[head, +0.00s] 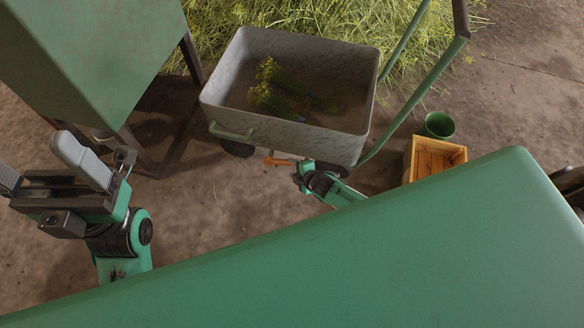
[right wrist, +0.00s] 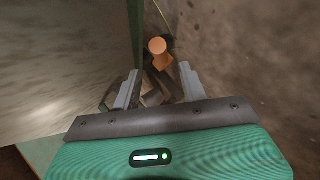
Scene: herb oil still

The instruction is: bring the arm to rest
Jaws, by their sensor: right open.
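My right gripper (head: 301,177) is low beside the near side of the grey cart (head: 225,108). In the right wrist view its two fingers (right wrist: 160,80) stand apart with nothing between them. An orange knob (right wrist: 157,46) shows just beyond the fingertips, clear of both; it appears as a small orange piece (head: 276,161) under the cart's edge in the head view. My left gripper (head: 45,172) is at the far left, fingers spread wide and empty. The right fingers are small and partly hidden in the head view.
Bundles of yellow-flowered herbs (head: 290,92) lie in the cart. A green tank (head: 90,55) on dark legs stands near my left gripper. A wooden crate (head: 436,158) and a green bucket (head: 439,125) stand right of the cart. Cut herbs (head: 330,18) cover the floor behind it.

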